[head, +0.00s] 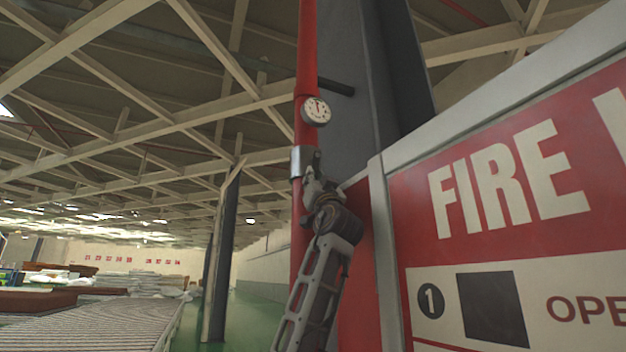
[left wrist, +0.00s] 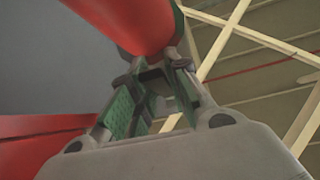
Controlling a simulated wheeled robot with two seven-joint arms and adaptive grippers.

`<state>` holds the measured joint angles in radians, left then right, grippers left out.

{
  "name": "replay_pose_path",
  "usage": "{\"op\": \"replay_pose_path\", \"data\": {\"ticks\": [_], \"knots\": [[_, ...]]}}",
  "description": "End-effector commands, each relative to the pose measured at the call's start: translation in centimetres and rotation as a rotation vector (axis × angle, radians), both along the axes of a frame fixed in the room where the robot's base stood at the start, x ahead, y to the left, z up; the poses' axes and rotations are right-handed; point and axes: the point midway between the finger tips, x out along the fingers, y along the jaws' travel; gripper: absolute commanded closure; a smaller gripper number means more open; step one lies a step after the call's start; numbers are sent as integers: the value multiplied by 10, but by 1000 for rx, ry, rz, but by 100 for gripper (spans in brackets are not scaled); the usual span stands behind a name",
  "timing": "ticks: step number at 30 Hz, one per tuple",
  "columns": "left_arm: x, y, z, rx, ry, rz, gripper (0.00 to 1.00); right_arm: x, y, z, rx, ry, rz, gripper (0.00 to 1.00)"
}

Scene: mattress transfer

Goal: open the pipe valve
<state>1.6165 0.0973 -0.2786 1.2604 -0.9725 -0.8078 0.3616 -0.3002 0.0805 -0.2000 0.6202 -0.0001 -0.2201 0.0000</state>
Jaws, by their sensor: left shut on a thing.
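A red vertical pipe (head: 307,60) runs down in front of a grey column, with a round white gauge (head: 316,110) on it and a silver collar (head: 302,161) below. My left gripper (head: 311,172) reaches up from below and is at the pipe just beside the collar. In the left wrist view the red pipe (left wrist: 130,22) crosses above the fingertips. The green-padded fingers of my left gripper (left wrist: 163,75) are shut on a small grey part, apparently the valve handle (left wrist: 160,104), mostly hidden between them. My right gripper is not in view.
A large red sign (head: 500,190) reading FIRE, in a grey frame, stands close on the right. The grey column (head: 345,100) is right behind the pipe. A roller conveyor (head: 100,322) and stacked mattresses (head: 130,283) lie far left.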

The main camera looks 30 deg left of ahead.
Motion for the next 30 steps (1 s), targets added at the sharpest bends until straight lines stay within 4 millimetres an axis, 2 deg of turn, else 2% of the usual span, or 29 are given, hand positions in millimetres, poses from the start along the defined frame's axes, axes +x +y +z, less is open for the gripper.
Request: {"op": "replay_pose_path", "data": {"ticks": [11,12,16,30], "knots": [[2,-1,-2,-2,3,0,100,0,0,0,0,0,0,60],[2,-1,-2,-2,3,0,79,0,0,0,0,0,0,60],[1,0,-2,-2,1,0,62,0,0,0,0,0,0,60],[-1,-1,-2,-1,-1,0,61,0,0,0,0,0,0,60]]}}
